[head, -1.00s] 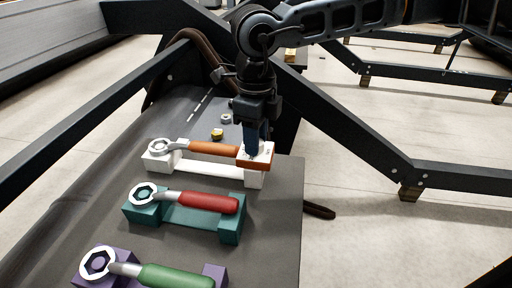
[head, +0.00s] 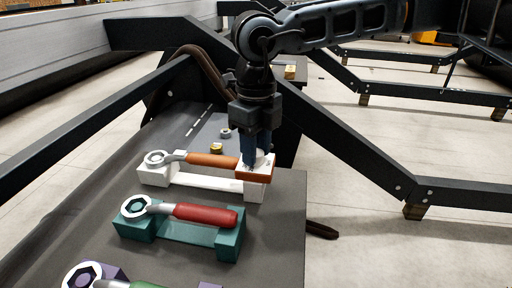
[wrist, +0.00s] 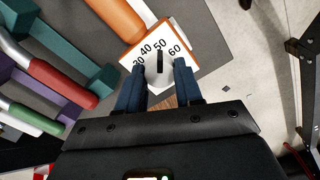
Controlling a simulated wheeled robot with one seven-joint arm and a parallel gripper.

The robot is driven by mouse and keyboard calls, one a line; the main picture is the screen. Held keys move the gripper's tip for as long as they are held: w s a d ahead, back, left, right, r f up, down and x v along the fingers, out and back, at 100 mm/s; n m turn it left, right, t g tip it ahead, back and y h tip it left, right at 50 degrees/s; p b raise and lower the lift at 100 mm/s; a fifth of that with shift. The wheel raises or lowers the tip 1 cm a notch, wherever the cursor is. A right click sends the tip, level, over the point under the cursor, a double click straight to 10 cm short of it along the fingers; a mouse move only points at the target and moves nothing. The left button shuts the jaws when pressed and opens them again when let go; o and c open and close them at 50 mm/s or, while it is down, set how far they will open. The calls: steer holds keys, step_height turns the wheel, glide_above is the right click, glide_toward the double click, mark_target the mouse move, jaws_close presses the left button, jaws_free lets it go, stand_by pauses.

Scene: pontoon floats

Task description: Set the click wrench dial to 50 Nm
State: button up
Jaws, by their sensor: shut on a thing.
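The click wrench with an orange handle (head: 212,160) lies in a white cradle (head: 205,181) on the dark bench. At its right end is a white scale plate with orange sides (head: 254,173). In the wrist view the scale plate (wrist: 183,55) reads 30, 40, 50 and 60. A pale round dial knob (wrist: 158,75) stands on it, and its black pointer mark lines up with the 50. My gripper (head: 257,158) is above the plate with its blue fingers down. In the wrist view my gripper (wrist: 158,80) is shut on the knob, one finger on each side.
A red-handled wrench (head: 205,215) in a teal cradle (head: 180,234) lies nearer the camera. A green-handled wrench (head: 145,285) is partly cut off below. A small yellow object (head: 216,148) and a grey ring (head: 225,133) lie behind. Dark beams flank the bench.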

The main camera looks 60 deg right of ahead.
steer(key=o, duration=1)
steer(key=shift+o, duration=0.2)
steer(key=shift+r, duration=0.1)
step_height(320, 180, up, 8)
steer(key=shift+f+p, duration=0.15)
steer(key=shift+p, duration=0.5)
